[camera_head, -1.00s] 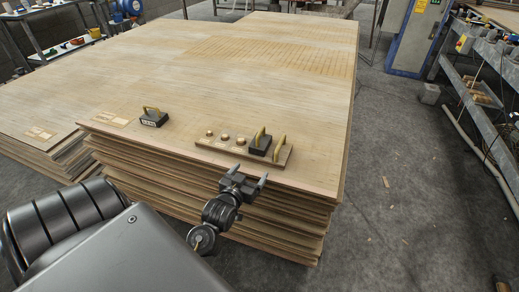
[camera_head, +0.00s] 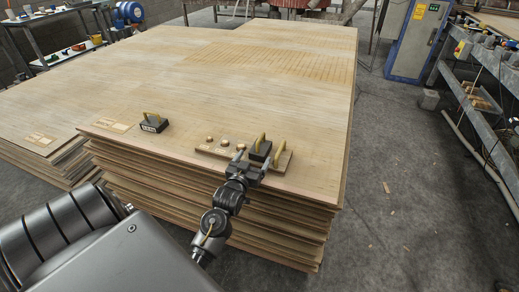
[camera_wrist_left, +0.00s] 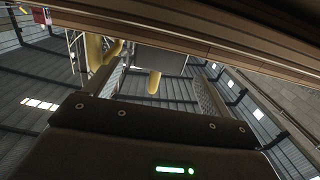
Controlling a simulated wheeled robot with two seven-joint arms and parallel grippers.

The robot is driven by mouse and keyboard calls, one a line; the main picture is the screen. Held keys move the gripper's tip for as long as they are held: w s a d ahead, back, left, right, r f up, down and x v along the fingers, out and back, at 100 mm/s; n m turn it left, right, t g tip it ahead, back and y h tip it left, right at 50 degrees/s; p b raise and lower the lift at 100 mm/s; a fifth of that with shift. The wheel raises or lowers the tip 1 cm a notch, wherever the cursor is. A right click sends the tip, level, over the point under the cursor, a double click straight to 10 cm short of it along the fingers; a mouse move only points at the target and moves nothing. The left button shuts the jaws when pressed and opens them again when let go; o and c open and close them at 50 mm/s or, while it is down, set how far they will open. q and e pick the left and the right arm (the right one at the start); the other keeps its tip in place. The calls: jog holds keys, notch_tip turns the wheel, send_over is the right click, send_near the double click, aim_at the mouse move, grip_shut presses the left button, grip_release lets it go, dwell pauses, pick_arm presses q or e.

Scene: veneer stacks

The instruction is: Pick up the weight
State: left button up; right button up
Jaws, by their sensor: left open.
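A dark weight (camera_head: 154,124) with a yellow handle and a pale label stands on the near part of the veneer stack, left of a small wooden board (camera_head: 202,149). A second dark weight (camera_head: 260,152) with a yellow handle sits on that board. My left gripper (camera_head: 252,161) is open and empty at the stack's front edge, just in front of the second weight, its fingers pointing towards it. The fingers partly overlap the board in the head view. In the left wrist view, a dark block and yellow handle parts (camera_wrist_left: 154,82) show beyond the gripper body. My right gripper is out of view.
The board also carries small round knobs (camera_head: 225,142) and another yellow upright handle (camera_head: 279,148) at its right end. The tall veneer stack (camera_head: 260,80) has a wide clear top. A lower stack (camera_head: 30,130) stands at left. Grey floor (camera_head: 400,180) lies open at right.

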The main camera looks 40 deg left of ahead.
aim_at(257, 153)
pick_arm(q)
jog(key=x, duration=0.4)
jog(key=shift+d+r, duration=0.15)
jog(key=shift+r, duration=0.05)
jog(key=shift+w+a, duration=0.2)
jog(key=shift+w, duration=0.25)
jog(key=c, duration=1.3)
jog(key=shift+c, duration=1.1)
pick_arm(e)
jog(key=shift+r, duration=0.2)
pick_arm(q)
jog(key=shift+r, duration=0.1)
